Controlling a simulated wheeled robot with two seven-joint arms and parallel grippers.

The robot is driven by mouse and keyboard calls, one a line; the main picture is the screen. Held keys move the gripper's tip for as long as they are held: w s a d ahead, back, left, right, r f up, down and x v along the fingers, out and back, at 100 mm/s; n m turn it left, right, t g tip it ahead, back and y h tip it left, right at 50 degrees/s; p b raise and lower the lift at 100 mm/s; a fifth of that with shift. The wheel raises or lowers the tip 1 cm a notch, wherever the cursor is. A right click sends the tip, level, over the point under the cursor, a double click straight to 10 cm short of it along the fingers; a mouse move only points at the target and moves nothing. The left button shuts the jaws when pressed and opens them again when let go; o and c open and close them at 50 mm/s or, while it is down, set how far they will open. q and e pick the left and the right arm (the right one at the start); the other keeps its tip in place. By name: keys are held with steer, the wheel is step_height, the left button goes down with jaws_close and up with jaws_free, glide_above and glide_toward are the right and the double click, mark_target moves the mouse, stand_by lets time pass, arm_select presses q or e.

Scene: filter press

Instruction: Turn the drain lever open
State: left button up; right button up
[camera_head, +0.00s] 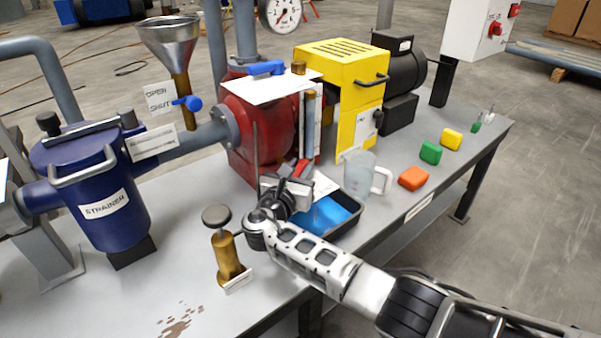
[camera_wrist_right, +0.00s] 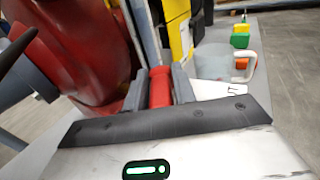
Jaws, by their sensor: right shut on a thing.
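The drain lever, seen as a red handle (camera_wrist_right: 160,88), stands between the two fingers of my right gripper (camera_wrist_right: 159,80) in the right wrist view. The fingers are shut on it. In the head view a bit of the red handle (camera_head: 301,168) shows at the front of the red pump housing (camera_head: 246,130), just above my right gripper (camera_head: 290,182). The lever's pivot and valve body are hidden behind the gripper. My left gripper is not in view.
A black tray (camera_head: 354,232) with a blue bottom lies under the gripper, and a clear jug (camera_head: 359,174) stands beside it. A brass plunger (camera_head: 227,255) is to the left. The blue strainer (camera_head: 105,205), yellow guard (camera_head: 345,85) and several coloured blocks also stand on the bench.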

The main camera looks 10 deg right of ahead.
stand_by(0.4)
steer(key=o, duration=0.8)
steer(key=shift+o, duration=0.2)
steer(key=p+v, duration=0.1)
steer(key=v, duration=0.6)
steer(key=shift+s+a+p, duration=0.2)
steer(key=shift+p, duration=0.1)
steer(key=shift+r, duration=0.1)
